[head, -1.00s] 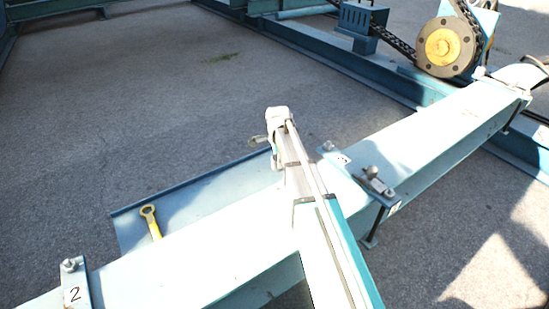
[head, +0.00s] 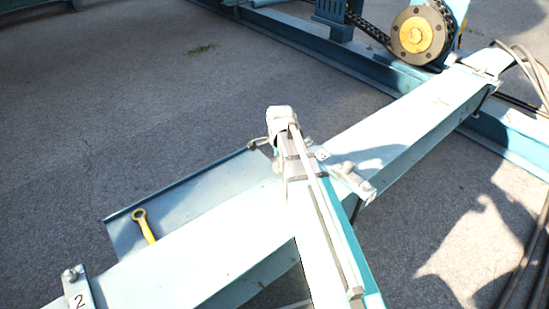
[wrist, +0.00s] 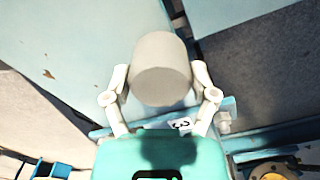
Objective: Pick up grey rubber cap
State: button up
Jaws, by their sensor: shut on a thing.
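The grey rubber cap (wrist: 162,68) shows as a pale grey cylinder in the upper middle of the wrist view. My gripper (wrist: 160,78) is shut on it, with one pale finger against each side. Behind the cap in the wrist view are the light blue beam and a bracket with a number label (wrist: 180,123). In the head view my arm crosses the beam, and the cap cannot be made out there. How far the cap is from the beam is hard to tell.
A light blue beam (head: 410,118) runs diagonally, with a bolted bracket (head: 350,180) close right of my arm and a bracket marked 2 (head: 77,290) at lower left. A yellow wrench (head: 144,228) lies on a side tray (head: 125,237). A chain-driven wheel (head: 418,36) stands at upper right.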

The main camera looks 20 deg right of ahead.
jog(key=shift+r, duration=0.1)
dwell(0.7)
notch_tip(320, 180, up, 36)
jog(key=p, duration=3.6)
jog(key=shift+r, duration=0.2)
jog(key=shift+s, duration=0.15)
